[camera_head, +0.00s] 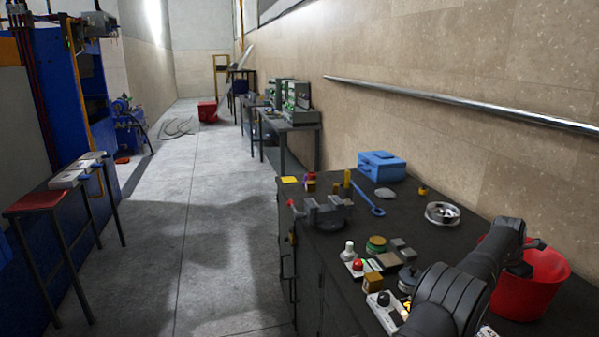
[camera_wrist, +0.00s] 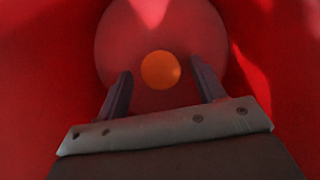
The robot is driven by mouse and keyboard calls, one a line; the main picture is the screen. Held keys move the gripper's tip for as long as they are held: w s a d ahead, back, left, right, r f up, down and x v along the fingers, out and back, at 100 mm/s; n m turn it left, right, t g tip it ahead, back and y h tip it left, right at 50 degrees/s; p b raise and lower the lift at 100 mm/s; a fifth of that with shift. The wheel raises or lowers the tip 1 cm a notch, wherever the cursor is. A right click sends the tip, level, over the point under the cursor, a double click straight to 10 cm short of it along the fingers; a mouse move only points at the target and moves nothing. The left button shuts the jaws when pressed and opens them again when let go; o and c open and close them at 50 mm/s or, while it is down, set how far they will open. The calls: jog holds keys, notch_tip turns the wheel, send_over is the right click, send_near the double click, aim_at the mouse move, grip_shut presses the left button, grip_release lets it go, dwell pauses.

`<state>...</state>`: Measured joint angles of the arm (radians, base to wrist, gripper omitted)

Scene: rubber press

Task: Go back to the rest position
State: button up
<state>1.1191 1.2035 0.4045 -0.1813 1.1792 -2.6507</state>
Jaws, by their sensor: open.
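My gripper (camera_wrist: 161,66) is open, its two dark fingers apart with nothing between them. In the wrist view it points down into the red bucket (camera_wrist: 40,70), whose walls fill most of the picture. A round orange piece (camera_wrist: 160,70) lies at the bucket's bottom, beyond the fingertips. In the head view the red bucket (camera_head: 540,290) stands at the right end of the dark bench, and my arm reaches over it. The fingers are hidden there by the bucket and my wrist.
The dark bench (camera_head: 405,220) holds a blue toolbox (camera_head: 381,167), a silver round dish (camera_head: 442,213), a blue wrench (camera_head: 368,198), a vise (camera_head: 325,213) and several small blocks and buttons close to my arm. The wall with a metal rail (camera_head: 450,102) runs behind. The floor left of the bench is open.

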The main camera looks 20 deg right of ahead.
jog(key=v, duration=1)
jog(key=x, duration=1.2)
jog(key=shift+f, duration=0.25)
notch_tip(320, 180, up, 10)
jog(key=shift+f, duration=0.2)
jog(key=s+a+r+m+g, duration=0.1)
jog(key=s+a+r+m, duration=0.2)
jog(key=s, duration=0.4)
jog(key=s+a+r+m, duration=0.1)
jog(key=s+a+r, duration=0.25)
jog(key=s, duration=0.45)
jog(key=s+a+f, duration=0.5)
jog(key=a+f, duration=0.1)
jog(key=f, duration=0.1)
jog(key=shift+s+m+g, duration=0.2)
jog(key=shift+m+g, duration=0.1)
jog(key=shift+g, duration=0.1)
